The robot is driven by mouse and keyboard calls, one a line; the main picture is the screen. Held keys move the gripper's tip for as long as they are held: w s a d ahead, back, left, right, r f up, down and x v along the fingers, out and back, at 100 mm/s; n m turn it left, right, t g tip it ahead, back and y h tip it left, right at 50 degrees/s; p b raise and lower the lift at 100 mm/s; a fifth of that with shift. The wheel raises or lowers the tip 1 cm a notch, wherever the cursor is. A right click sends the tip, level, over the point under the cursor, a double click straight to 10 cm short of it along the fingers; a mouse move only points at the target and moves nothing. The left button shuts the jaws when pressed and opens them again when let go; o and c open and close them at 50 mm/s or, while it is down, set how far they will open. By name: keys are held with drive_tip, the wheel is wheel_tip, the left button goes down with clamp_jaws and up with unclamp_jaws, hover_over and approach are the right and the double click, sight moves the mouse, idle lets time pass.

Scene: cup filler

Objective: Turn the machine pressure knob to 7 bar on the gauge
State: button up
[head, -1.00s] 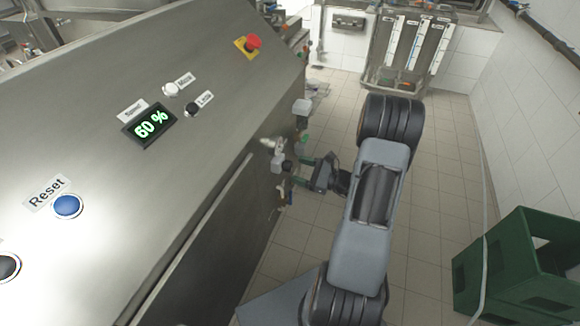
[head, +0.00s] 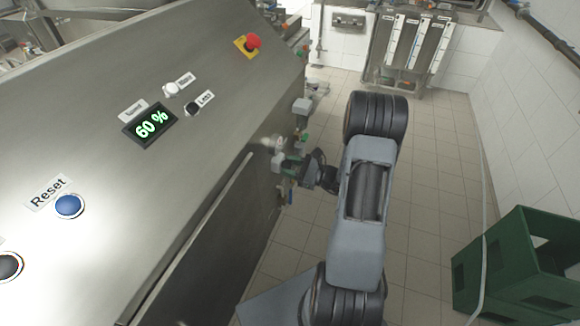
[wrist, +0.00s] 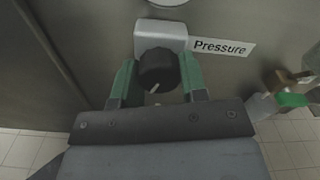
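In the wrist view the black pressure knob (wrist: 158,72) sits under a pale grey housing (wrist: 161,36), with a white pointer mark toward its lower left. A white "Pressure" label (wrist: 222,47) is to its right. My gripper (wrist: 159,82) has one green finger on each side of the knob. The fingers are apart, with a gap visible beside the knob. In the head view my gripper (head: 292,160) is at the machine's side edge and hides the knob. Only the bottom edge of a round pale part (wrist: 168,2) shows above the housing, so no gauge reading is visible.
A valve with a green part (wrist: 292,99) is right of the knob. A green crate (head: 515,268) stands at right; the tiled floor between is clear.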

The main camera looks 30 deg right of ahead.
drive_tip(key=c, duration=0.4)
drive_tip(key=shift+r+m, duration=0.1)
drive_tip(key=shift+m, duration=0.2)
drive_tip(key=shift+m+p, duration=0.85)
drive_tip(key=shift+m, duration=0.05)
drive_tip(key=shift+s+m+p, duration=0.1)
drive_tip(key=shift+m+p, duration=1)
drive_tip(key=shift+m, duration=1)
drive_tip(key=o, duration=0.9)
